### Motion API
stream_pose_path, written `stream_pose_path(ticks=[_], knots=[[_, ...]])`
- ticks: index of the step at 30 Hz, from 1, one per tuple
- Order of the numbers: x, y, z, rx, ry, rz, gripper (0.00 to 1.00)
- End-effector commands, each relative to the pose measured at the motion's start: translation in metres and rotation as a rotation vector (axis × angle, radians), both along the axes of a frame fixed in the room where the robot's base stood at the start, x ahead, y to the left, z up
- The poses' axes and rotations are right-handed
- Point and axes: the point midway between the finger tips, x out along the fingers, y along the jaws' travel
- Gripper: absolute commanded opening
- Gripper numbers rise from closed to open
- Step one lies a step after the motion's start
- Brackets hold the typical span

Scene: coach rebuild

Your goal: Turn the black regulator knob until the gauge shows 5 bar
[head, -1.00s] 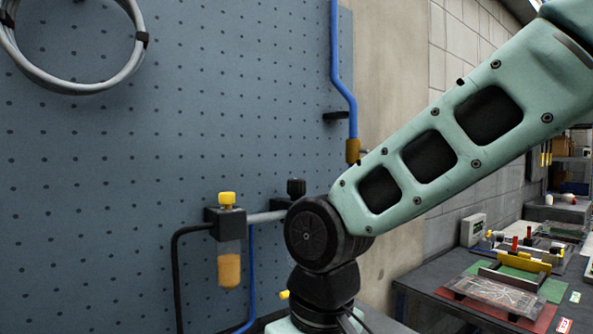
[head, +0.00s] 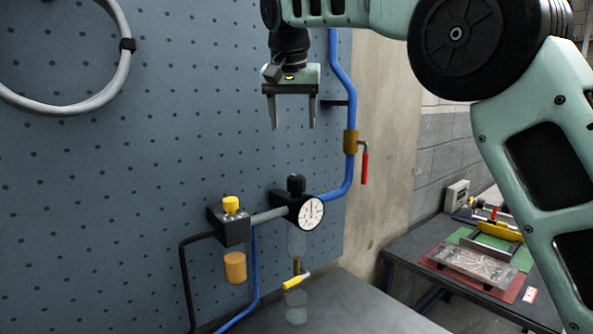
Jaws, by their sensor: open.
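The black regulator knob (head: 296,184) stands upright on top of a black regulator body (head: 280,198) at the pegboard. The round white gauge (head: 312,212) faces forward on that body, just right of and below the knob. Its dark needle looks close to upright, but the numbers are too small to read. My gripper (head: 293,127) hangs above the knob, fingers pointing down, open and empty. A clear gap lies between the fingertips and the knob.
A black block with a yellow knob (head: 231,204) sits left of the regulator, joined by a grey pipe (head: 269,215). A blue pipe (head: 341,90) with a red-handled valve (head: 365,165) runs at right. A yellow-handled part (head: 296,281) hangs below. A bench with fixtures (head: 470,265) stands right.

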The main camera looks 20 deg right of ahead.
Motion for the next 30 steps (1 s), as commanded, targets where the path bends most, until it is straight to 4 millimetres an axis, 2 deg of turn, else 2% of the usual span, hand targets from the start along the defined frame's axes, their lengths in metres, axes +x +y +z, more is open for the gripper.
stream_pose_path(ticks=[5, 24, 30], knots=[[0.007, -0.003, -0.016, -0.002, 0.001, -0.004, 0.63], [0.051, -0.022, -0.132, -0.001, 0.002, -0.002, 0.63], [0.059, -0.025, -0.153, 0.0, 0.0, -0.002, 0.63]])
